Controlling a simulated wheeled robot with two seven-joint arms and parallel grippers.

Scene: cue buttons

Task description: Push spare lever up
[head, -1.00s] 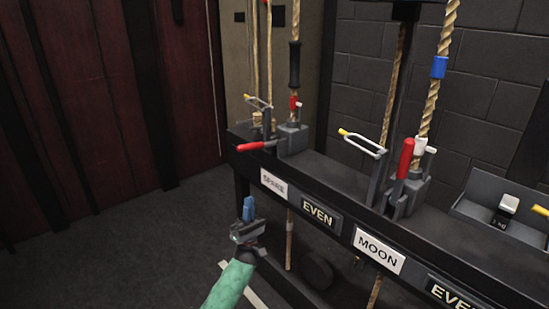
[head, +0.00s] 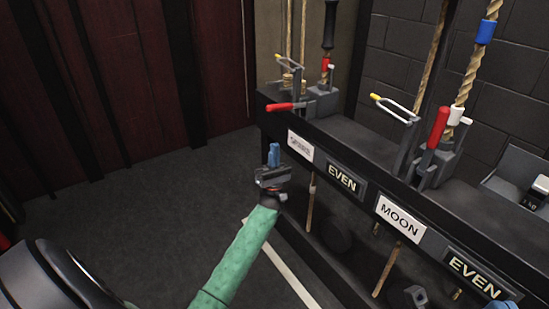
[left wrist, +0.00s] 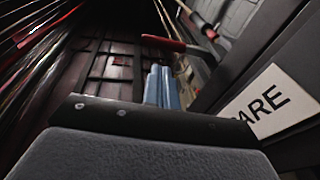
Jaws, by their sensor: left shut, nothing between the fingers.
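The spare lever (head: 285,106) has a red handle that sticks out to the left, about level, from its grey block on the dark rail. Its red handle also shows in the left wrist view (left wrist: 163,42), beyond the fingers. The white SPARE label (head: 299,147) is on the rail's front below it; it reads "ARE" in the left wrist view (left wrist: 262,103). My left gripper (head: 274,152) is shut and empty, blue fingers pointing up, below the red handle and apart from it.
The MOON lever (head: 437,128) stands upright further right, with a rope beside it. The MOON label (head: 399,217) and EVEN signs (head: 342,179) line the rail's front (head: 370,205). Floor left of the rail is clear.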

